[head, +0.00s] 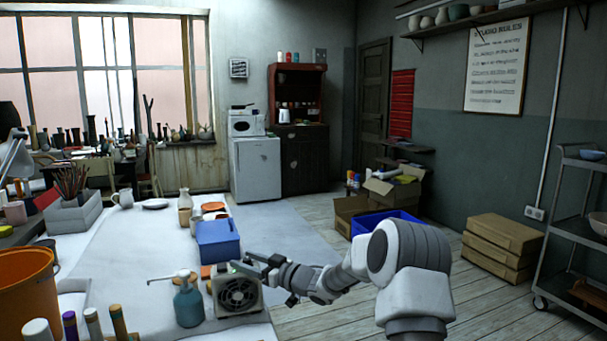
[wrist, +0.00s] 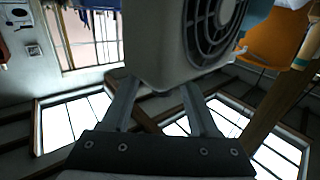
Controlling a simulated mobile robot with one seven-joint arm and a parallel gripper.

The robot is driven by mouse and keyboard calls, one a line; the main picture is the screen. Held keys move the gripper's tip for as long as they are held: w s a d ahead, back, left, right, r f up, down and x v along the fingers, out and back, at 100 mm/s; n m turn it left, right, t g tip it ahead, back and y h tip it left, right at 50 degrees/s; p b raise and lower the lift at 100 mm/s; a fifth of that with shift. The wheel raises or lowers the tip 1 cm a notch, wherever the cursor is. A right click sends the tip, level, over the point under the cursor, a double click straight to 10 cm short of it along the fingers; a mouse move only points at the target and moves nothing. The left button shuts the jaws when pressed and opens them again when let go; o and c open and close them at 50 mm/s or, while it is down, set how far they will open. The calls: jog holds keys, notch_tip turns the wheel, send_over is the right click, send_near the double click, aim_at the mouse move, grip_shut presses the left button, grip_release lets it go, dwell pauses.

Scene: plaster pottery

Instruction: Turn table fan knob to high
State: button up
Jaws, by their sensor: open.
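The table fan (head: 238,294), a small pale box with a dark round grille, stands near the right front edge of the white table (head: 140,262). My gripper (head: 246,262) is at the top of the fan, reaching in from the right. In the wrist view the fan (wrist: 160,50) fills the top middle, with its grille toward the right. My gripper's fingers (wrist: 160,95) are spread apart, and their tips reach the fan's casing. I cannot tell whether they touch it. The knob cannot be made out in either view.
A teal pump bottle (head: 188,305) stands just left of the fan. A blue box (head: 217,240) is behind it. An orange bucket (head: 25,290) and several capped tubes are at the front left. Cardboard boxes (head: 497,245) lie on the floor at the right.

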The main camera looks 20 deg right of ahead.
jog(key=shift+r+n+g+y+p, duration=0.1)
jog(key=shift+n+g+y+p, duration=0.45)
jog(key=shift+y, duration=0.25)
jog(key=p+v, duration=0.3)
jog(key=v, duration=1.4)
jog(key=w+a+r+m+t+h+p, duration=0.1)
jog(key=w+r+h+p, duration=0.1)
jog(key=r+h, duration=0.45)
jog(key=w+r+m+h+p, duration=0.2)
jog(key=r+h+p, duration=0.1)
jog(key=r, duration=0.6)
jog(key=s+a+r+m+g+h+p, duration=0.1)
jog(key=s+r+m+g+h+p, duration=0.1)
jog(key=s+r, duration=0.7)
jog(key=shift+s+a+r+m+h+p, duration=0.55)
jog(key=shift+h+p, duration=0.5)
jog(key=shift+h, duration=0.5)
jog(key=shift+w+d+f, duration=0.1)
jog(key=shift+w+d, duration=0.05)
jog(key=shift+w, duration=0.05)
